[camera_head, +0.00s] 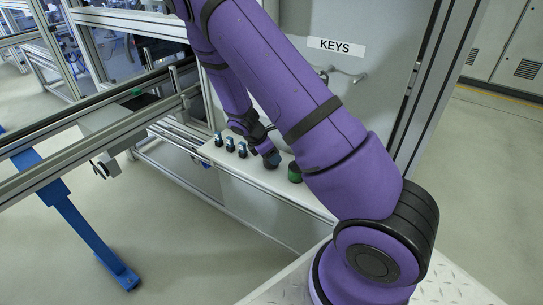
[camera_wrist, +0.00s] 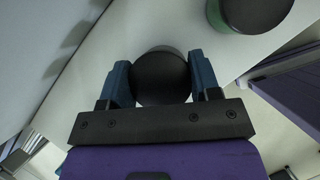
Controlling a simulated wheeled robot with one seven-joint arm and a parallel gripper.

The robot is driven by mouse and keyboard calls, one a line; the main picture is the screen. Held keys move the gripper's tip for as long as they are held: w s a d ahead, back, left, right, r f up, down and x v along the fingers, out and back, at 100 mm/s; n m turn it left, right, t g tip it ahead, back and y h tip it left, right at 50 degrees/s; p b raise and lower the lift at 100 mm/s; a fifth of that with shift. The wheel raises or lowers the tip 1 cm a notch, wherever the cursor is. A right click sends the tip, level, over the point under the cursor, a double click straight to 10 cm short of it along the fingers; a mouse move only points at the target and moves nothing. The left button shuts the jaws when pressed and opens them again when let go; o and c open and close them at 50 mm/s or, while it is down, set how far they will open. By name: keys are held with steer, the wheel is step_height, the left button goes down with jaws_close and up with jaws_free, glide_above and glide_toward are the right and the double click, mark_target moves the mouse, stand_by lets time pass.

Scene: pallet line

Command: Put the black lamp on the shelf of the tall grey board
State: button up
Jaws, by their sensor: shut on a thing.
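The tall grey board (camera_head: 375,95) carries a KEYS label, and a white shelf (camera_head: 255,171) runs along its foot. My gripper (camera_head: 269,156) is low over this shelf, partly hidden by my arm. In the wrist view its blue fingers (camera_wrist: 160,82) are shut on the sides of a round black thing, by its look the black lamp (camera_wrist: 160,70). I see mostly its top. I cannot tell whether it touches the shelf.
A green piece with a dark top (camera_head: 295,172) stands on the shelf right of my gripper. Several small blue-and-black pieces (camera_head: 230,144) stand to the left. Hooks (camera_head: 350,76) are below the label. A rail line (camera_head: 90,140) is at left.

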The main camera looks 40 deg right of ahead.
steer(key=shift+f, duration=0.45)
steer(key=o, duration=0.9)
steer(key=shift+f, duration=0.1)
steer(key=shift+o, duration=0.2)
steer(key=s+a+r+m+t+y, duration=0.15)
steer(key=a+r, duration=0.25)
steer(key=r, duration=0.7)
steer(key=s+a+r+m+y, duration=0.1)
steer(key=a+r+m, duration=0.25)
steer(key=r, duration=0.75)
steer(key=s+a+r+m+t+y, duration=0.1)
steer(key=s+a+r+m, duration=0.1)
steer(key=s+r, duration=0.4)
steer(key=s+a+r+m+t+y, duration=0.1)
steer(key=s+r+m, duration=0.3)
steer(key=s, duration=0.6)
steer(key=s+a+r+m+t+y, duration=0.1)
steer(key=s+a+r+m+t, duration=0.1)
steer(key=s+r, duration=0.5)
steer(key=shift+s+a+r+m+t, duration=0.4)
steer(key=shift+r+m+t, duration=0.25)
steer(key=shift+m, duration=0.45)
